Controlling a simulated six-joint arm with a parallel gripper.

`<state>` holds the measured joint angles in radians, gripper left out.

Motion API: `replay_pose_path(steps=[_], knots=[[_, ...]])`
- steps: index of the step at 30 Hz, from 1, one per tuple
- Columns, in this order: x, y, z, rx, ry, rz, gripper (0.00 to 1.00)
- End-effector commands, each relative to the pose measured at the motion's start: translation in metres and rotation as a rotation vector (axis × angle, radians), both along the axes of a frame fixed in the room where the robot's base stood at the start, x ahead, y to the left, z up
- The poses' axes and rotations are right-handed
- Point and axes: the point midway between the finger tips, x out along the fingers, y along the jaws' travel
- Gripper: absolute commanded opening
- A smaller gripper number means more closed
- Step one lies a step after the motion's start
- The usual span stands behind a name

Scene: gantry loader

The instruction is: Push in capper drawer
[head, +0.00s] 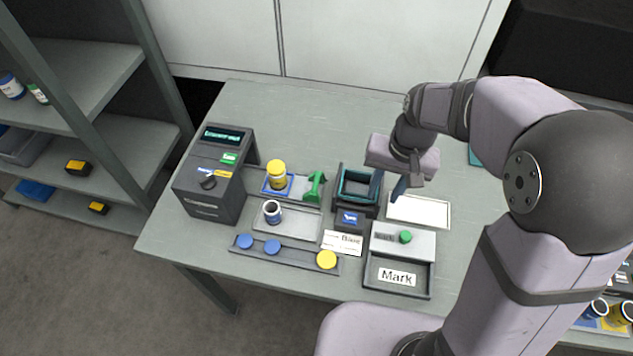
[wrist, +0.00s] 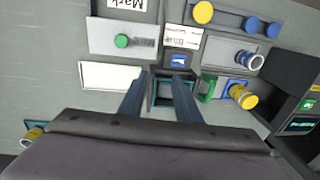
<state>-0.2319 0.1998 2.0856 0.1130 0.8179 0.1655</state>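The dark capper machine (head: 212,178) stands at the left of the table, with a small lit display. Its drawer (head: 300,196) appears to extend out to the right, with a green upright handle (head: 316,187) at its outer end. A yellow-capped jar (head: 277,176) stands in the drawer on a blue square (head: 264,188). The handle also shows in the wrist view (wrist: 208,88), beside the jar (wrist: 241,96). My gripper (head: 387,187) is to the right of the handle, above the table. Its two fingers (wrist: 160,98) are apart with nothing held between them.
A dark bin with a teal rim (head: 357,182) stands between handle and gripper. A white-topped pad (head: 419,210) and a "Mark" station (head: 399,245) lie right. An open cup (head: 272,212) and a rack of caps (head: 285,254) lie in front of the drawer.

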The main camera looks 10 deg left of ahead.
Motion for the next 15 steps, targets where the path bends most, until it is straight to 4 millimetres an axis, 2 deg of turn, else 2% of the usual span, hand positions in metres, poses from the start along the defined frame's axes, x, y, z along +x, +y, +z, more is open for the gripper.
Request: replay_pose_path(steps=[1, 6, 10, 15], knots=[[0.014, 0.022, -0.010, 0.014, 0.003, 0.009, 0.30], [0.047, 0.088, -0.022, 0.063, 0.010, 0.007, 0.30], [0.058, 0.123, -0.029, 0.089, 0.017, 0.008, 0.30], [0.064, 0.144, -0.031, 0.105, 0.020, 0.007, 0.30]])
